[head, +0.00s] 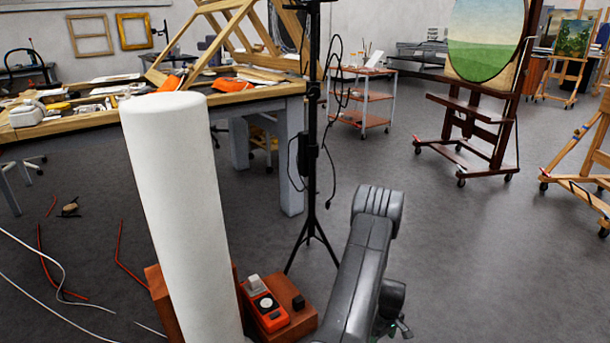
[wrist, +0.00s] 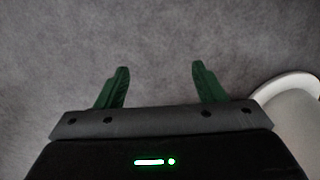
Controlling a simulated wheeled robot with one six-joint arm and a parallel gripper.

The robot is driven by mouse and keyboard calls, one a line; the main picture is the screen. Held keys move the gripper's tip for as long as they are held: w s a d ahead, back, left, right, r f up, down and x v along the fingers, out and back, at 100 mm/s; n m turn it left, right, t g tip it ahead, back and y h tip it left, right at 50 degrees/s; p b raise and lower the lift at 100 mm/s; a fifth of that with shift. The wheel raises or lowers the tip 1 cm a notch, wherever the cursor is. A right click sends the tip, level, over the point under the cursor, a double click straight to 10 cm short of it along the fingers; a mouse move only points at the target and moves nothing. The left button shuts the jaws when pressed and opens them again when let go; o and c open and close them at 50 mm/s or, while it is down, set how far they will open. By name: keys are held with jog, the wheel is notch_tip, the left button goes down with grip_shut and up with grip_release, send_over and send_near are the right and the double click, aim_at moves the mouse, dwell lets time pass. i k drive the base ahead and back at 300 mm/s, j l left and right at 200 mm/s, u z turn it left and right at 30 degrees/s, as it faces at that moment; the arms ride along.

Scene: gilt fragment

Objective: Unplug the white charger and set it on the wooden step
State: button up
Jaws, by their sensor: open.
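A small white charger (head: 255,284) sits upright in an orange power strip (head: 270,317) at the lower middle of the head view. The strip lies on or against a reddish-brown wooden step (head: 303,322). A small black block (head: 298,302) is on the step, right of the strip. A tall white cylinder in front hides part of the step. In the wrist view my gripper (wrist: 160,88) is open, its two green fingers wide apart with only grey floor between them. The charger is not in the wrist view. In the head view my dark arm hangs right of the step.
A black tripod stand (head: 311,215) with hanging cable stands behind the step. A cluttered workbench (head: 265,92) is at the back left. White cables (head: 62,275) and red strips lie on the left floor. Easels (head: 480,120) stand right; the middle-right floor is clear.

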aim_at(254, 283)
jog(key=i+l+u, duration=0.25)
jog(key=u, duration=0.2)
jog(key=i+l+u, duration=0.3)
jog(key=u, duration=0.15)
jog(key=i+l+u, duration=0.15)
jog(key=l+u, duration=1.2)
jog(key=l, duration=0.2)
jog(key=l+u, duration=0.45)
jog(key=k+l+u, duration=0.15)
jog(key=l+u, duration=0.3)
jog(key=l, duration=0.1)
